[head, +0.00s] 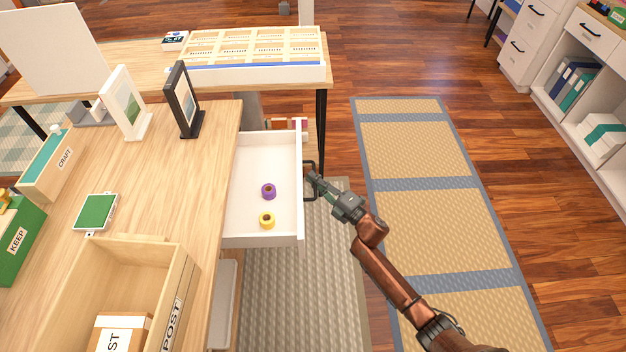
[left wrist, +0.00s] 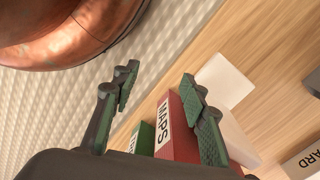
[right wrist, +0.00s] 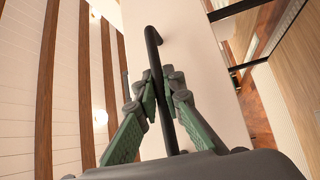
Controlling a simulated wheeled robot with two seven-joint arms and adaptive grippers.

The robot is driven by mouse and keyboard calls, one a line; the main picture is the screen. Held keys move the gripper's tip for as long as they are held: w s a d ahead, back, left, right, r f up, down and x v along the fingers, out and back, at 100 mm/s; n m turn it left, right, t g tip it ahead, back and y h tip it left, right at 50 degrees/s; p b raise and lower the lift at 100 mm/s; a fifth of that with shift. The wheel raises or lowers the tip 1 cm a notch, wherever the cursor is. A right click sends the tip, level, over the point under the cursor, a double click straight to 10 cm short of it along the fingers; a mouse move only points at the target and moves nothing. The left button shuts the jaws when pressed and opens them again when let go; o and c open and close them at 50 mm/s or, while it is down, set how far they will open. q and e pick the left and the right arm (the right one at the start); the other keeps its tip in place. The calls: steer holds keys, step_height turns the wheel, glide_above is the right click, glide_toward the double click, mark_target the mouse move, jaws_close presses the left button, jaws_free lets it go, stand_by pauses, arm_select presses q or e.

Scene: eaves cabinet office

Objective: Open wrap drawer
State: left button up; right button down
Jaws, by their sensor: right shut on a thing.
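The white drawer (head: 264,228) stands pulled out from the wooden desk, with its inside showing. A purple tape roll (head: 268,191) and a yellow tape roll (head: 267,221) lie in it. My right gripper (head: 312,178) is at the drawer front, shut on its dark bar handle (head: 307,192). In the right wrist view the fingers close around the black handle (right wrist: 153,45) in front of the white drawer face (right wrist: 190,60). My left gripper (left wrist: 165,85) shows only in the left wrist view, with its fingers apart and nothing between them.
The wooden desk (head: 160,190) holds a POST crate (head: 180,295), a green card tray (head: 96,212), a CRAFT box (head: 58,165) and two picture frames. A red MAPS binder (left wrist: 172,125) is near my left gripper. The floor right of the drawer is clear, with a tan mat (head: 415,150).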

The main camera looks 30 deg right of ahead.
steer(key=c, duration=2)
jaws_free()
steer(key=shift+c, duration=0.2)
steer(key=shift+s, duration=0.1)
steer(key=v, duration=1.2)
